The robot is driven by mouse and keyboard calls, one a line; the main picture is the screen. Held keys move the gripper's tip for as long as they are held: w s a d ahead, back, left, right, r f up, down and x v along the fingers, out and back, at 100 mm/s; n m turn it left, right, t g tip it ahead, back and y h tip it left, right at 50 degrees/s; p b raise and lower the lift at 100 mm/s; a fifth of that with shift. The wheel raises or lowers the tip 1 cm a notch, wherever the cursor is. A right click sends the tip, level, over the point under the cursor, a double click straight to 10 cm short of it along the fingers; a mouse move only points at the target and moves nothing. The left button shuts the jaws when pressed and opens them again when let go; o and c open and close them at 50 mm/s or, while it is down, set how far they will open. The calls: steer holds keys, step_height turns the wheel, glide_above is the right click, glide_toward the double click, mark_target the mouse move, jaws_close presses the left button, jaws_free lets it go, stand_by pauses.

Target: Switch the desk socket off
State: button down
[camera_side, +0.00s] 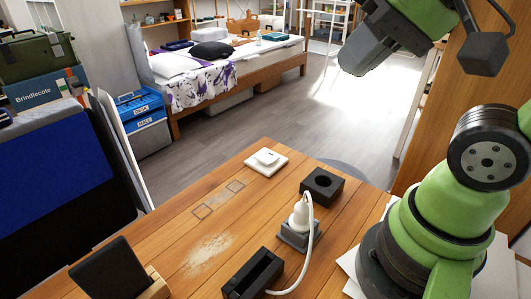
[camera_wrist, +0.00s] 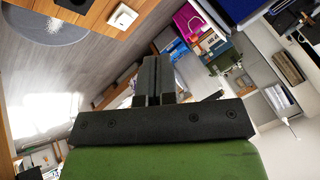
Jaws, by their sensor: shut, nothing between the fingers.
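A white square plate with a raised rocker-like top (camera_side: 266,161) lies on the wooden desk (camera_side: 225,215), near its far edge. It also shows at the top of the wrist view (camera_wrist: 122,17). A grey socket block (camera_side: 297,236) stands nearer on the desk. A white plug (camera_side: 299,214) with a white cord sits upright in it. I cannot tell the on or off position of either. My gripper (camera_side: 352,66) is raised above and beyond the desk, apart from both. In the wrist view its fingers (camera_wrist: 152,72) are shut with nothing held.
A black block with a round hole (camera_side: 322,184) stands beside the plug, and a black slotted block (camera_side: 253,274) is in front. A dark tablet on a wooden stand (camera_side: 112,270) is at the left. The desk's middle is mostly clear, with a pale powdery patch.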

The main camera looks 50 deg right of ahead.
steer(key=w+d+m+g, duration=0.2)
steer(key=w+m, duration=0.6)
steer(key=m+g, duration=0.3)
steer(key=m, duration=1)
glide_above(263, 159)
steer(key=s, duration=0.3)
steer(key=s+d+x, duration=0.1)
steer(key=x, duration=0.6)
steer(key=w+d+f+m+g, duration=0.1)
steer(key=d+f+m, duration=0.1)
steer(key=f+m, duration=0.2)
steer(key=w+d+f+m+y, duration=0.1)
steer(key=w+d+f+m, duration=0.1)
steer(key=f+m, duration=0.3)
steer(key=shift+d+f+g, duration=0.25)
steer(key=shift+d+g, duration=0.05)
steer(key=shift+g, duration=0.1)
steer(key=x, duration=1.4)
steer(key=shift+a+f, duration=0.1)
steer(key=shift+f, duration=0.1)
